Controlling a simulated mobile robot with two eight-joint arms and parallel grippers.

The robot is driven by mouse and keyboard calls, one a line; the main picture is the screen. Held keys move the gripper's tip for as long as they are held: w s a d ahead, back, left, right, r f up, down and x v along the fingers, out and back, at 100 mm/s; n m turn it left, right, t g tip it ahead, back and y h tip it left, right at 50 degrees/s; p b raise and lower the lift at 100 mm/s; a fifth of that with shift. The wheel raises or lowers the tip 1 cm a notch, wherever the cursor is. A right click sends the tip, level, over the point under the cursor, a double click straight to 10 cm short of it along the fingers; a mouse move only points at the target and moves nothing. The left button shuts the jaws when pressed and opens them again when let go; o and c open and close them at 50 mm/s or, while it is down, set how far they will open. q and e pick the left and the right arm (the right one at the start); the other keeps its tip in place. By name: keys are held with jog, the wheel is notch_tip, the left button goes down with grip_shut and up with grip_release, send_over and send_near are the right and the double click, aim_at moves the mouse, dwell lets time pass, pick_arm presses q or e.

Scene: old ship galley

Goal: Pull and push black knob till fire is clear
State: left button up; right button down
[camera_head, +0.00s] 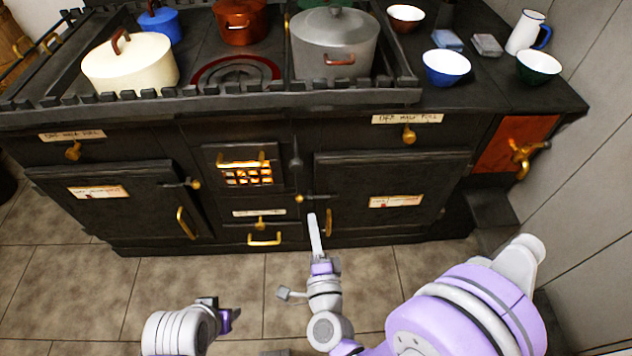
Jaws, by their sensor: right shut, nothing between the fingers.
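The black stove (290,215) fills the middle of the head view. A small barred grate (247,173) in its front shows an orange glowing fire behind the bars. A black knob (295,162) sits just right of the grate, beneath the stove top. My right gripper (313,222) is shut and empty, pointing up toward the stove front below the knob and apart from it in the picture. My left gripper (230,316) is low in the view, left of the right one. Its fingers are too small and dark to tell open from shut.
Stove doors with brass handles flank the grate. A brass drawer handle (264,239) is below it. A cream pot (130,64) and a grey pot (332,45) stand on top. A brass tap (523,158) is at the right. Tiled floor (75,290) is clear in front.

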aim_at(302, 168)
jog(key=shift+w+a+r+p, duration=0.1)
jog(key=shift+w+a+p, duration=0.2)
jog(key=shift+w, duration=2)
jog(key=shift+w+a+f+p, duration=0.1)
jog(key=shift+w+a+p, duration=0.15)
jog(key=shift+w, duration=2.1)
jog(key=shift+w+a+r+p, duration=0.1)
jog(key=shift+w+a+p, duration=0.2)
jog(key=shift+w, duration=2)
jog(key=w, duration=0.7)
jog(key=shift+w+d+r, duration=0.15)
jog(key=shift+w+r, duration=0.05)
